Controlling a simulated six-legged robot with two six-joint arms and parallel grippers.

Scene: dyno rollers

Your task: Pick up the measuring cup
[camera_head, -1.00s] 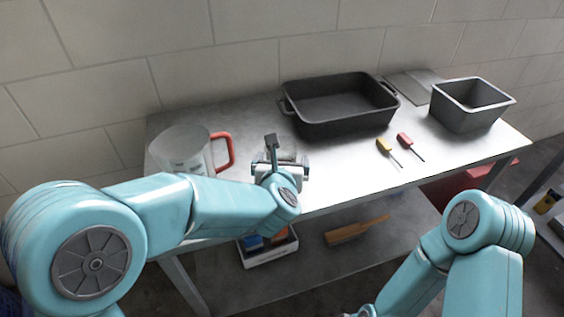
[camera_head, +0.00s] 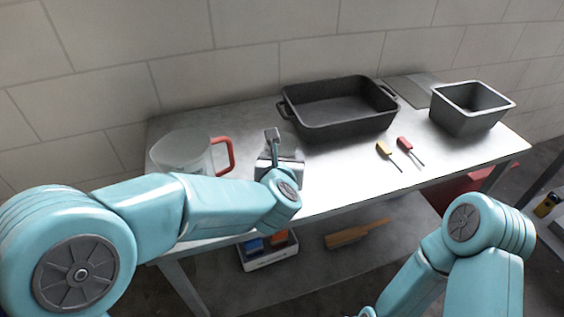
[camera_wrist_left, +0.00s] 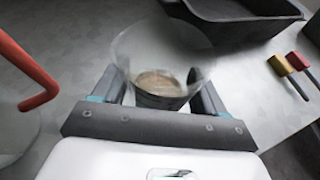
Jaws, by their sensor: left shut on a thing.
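The measuring cup (camera_head: 183,152) is a large clear jug with a red handle. It stands upright at the left end of the metal table, partly behind my left arm. In the left wrist view its red handle (camera_wrist_left: 28,65) is at the left edge, apart from my gripper. My left gripper (camera_head: 281,153) is to the right of the handle. In the wrist view its fingers (camera_wrist_left: 158,80) are shut on a clear rounded vessel (camera_wrist_left: 160,45) with a brownish bottom. That vessel is barely visible in the head view. My right gripper is out of view; only my right arm shows.
A black roasting pan (camera_head: 340,125) stands right behind my left gripper. A grey loaf pan (camera_head: 468,108) is at the right end. The lower shelf holds a white box (camera_head: 268,258) and a brush (camera_head: 352,234).

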